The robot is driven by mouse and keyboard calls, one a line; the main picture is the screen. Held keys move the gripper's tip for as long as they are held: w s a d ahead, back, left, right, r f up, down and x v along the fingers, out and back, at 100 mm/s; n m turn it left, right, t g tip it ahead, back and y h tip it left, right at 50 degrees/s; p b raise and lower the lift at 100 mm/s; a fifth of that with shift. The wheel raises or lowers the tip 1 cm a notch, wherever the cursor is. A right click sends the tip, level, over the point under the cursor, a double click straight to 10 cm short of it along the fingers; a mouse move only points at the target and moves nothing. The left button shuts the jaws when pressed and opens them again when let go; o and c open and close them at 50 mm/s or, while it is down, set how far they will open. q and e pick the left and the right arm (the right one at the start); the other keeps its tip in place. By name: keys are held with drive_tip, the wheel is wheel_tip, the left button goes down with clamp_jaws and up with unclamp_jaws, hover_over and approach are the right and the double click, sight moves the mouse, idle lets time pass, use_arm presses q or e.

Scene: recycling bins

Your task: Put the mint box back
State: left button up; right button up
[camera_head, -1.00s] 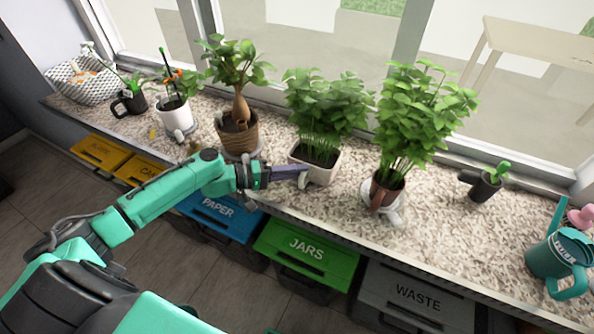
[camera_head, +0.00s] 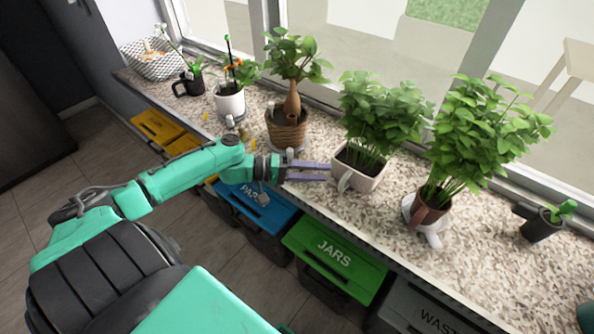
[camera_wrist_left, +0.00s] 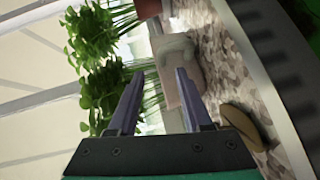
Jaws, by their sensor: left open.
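The mint box (camera_head: 360,175) is a cream, box-shaped planter with a light handle on its front. It holds a bushy green plant and stands upright near the front edge of the speckled sill. My left gripper (camera_head: 330,171) is open and empty, with its two purple fingers pointing at the box's left side. Its tips are very close to the box; I cannot tell whether they touch it. In the left wrist view, the box (camera_wrist_left: 177,52) lies just beyond the open fingers (camera_wrist_left: 160,75). My right gripper is out of view.
A terracotta pot (camera_head: 430,208) with a tall plant stands right of the box. A woven pot (camera_head: 286,132) and a white pot (camera_head: 230,103) stand to its left. A dark pot (camera_head: 541,226) is farther right. Labelled bins, including green JARS (camera_head: 335,260), sit below the sill.

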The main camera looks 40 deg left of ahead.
use_arm(q)
drive_tip(key=v, duration=0.6)
drive_tip(key=shift+s+r, duration=0.1)
drive_tip(key=shift+s, duration=0.05)
drive_tip(key=shift+a, duration=0.1)
